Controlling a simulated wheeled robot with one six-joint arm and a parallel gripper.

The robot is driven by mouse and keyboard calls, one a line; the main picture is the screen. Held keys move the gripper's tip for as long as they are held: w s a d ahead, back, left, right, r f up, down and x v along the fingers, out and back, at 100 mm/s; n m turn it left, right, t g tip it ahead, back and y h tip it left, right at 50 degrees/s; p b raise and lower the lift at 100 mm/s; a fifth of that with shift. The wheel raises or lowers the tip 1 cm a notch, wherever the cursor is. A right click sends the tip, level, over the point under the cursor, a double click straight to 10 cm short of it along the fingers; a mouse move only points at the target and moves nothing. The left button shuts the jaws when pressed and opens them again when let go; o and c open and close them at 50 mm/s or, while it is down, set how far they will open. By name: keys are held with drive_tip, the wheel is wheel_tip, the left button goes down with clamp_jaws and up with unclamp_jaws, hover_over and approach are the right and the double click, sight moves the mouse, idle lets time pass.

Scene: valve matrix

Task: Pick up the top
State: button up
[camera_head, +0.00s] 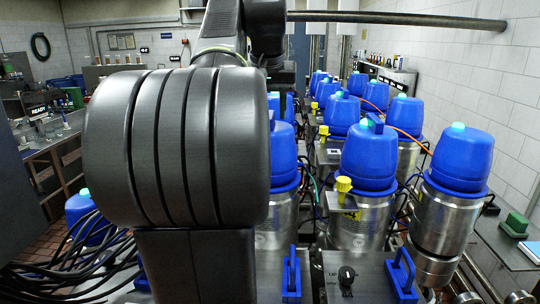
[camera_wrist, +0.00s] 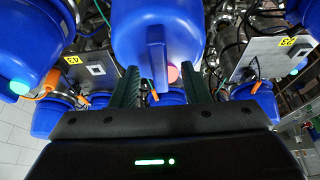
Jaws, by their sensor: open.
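A blue valve top (camera_wrist: 188,35) with a raised blue handle (camera_wrist: 157,50) fills the upper middle of the wrist view. A pinkish-red light shows beside the handle. My gripper (camera_wrist: 160,71) is open, its two dark green fingers standing to the left and right of the handle with visible gaps. I cannot tell how far along the handle the fingers reach. In the head view my arm hides the gripper. Several other blue tops stand there on metal bodies, such as one at the front middle (camera_head: 369,155) and one at the right (camera_head: 462,158).
Other blue tops flank the gripper in the wrist view, one at the left (camera_wrist: 25,50). Plates marked with yellow labels (camera_wrist: 97,68) and cables lie between them. In the head view, a yellow-knobbed fitting (camera_head: 343,186) and blue handles (camera_head: 402,272) crowd the front. A white wall bounds the right.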

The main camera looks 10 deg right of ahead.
drive_tip(key=shift+w+d+f, duration=0.1)
drive_tip(key=shift+w+f, duration=0.05)
drive_tip(key=shift+f, duration=0.25)
clamp_jaws()
idle(1.2)
